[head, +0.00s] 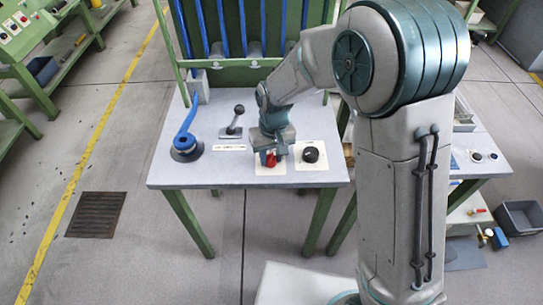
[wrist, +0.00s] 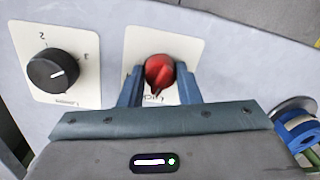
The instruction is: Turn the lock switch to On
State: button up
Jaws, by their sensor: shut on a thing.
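The lock switch is a red rotary knob (wrist: 158,70) on a white plate (wrist: 140,42), and it also shows in the head view (head: 270,160) on the front part of the table. My gripper (wrist: 160,82) points down at it, with one blue-grey finger on each side, and is shut on the knob. The knob's pointer faces the gripper side in the wrist view. The lettering on that plate is mostly hidden by the fingers and knob, so I cannot read the setting.
A black rotary knob (wrist: 52,70) on its own numbered plate sits close beside the red one. On the table (head: 230,175) stand a black-handled lever (head: 235,122) and a blue-handled device (head: 187,138). A green frame with blue pipes (head: 238,30) rises behind.

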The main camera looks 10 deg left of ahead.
jog(key=shift+a+n, duration=0.1)
jog(key=shift+n, duration=1.4)
jog(key=o, duration=1)
jog(key=r, duration=1.4)
jog(key=shift+w+d, duration=0.25)
jog(key=shift+w, duration=0.05)
